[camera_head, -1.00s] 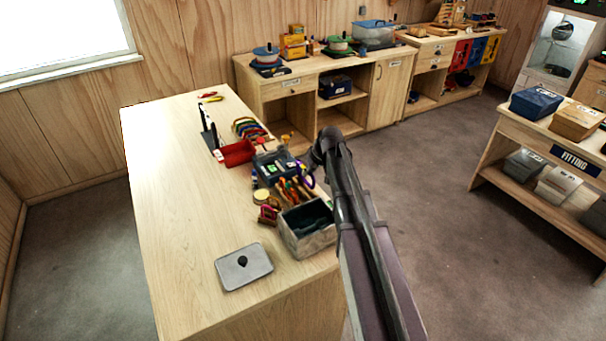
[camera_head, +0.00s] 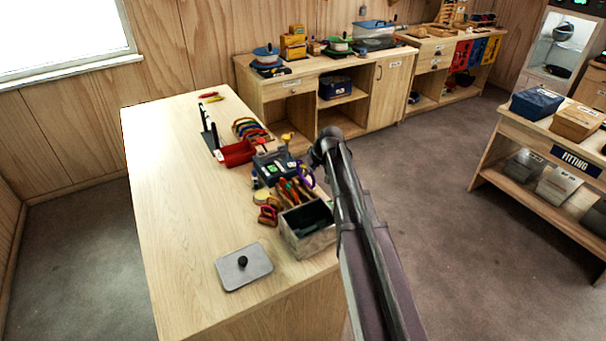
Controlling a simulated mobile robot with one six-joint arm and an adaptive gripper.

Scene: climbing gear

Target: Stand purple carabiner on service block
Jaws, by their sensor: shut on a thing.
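The purple carabiner (camera_head: 307,177) shows as a small purple loop at the right edge of the wooden bench, just below the end of my arm. My gripper (camera_head: 304,168) is shut on it; the fingers are tiny here and partly hidden by my wrist. The carabiner is close beside a dark grey block with green-marked faces (camera_head: 276,166), which looks like the service block. I cannot tell whether the carabiner touches it.
A grey bin (camera_head: 308,238), orange-handled tools (camera_head: 292,190), a red tray (camera_head: 236,153) and coloured carabiners on a rack (camera_head: 250,130) crowd the bench's right side. A grey lidded plate (camera_head: 243,266) lies in front. The bench's left side is clear.

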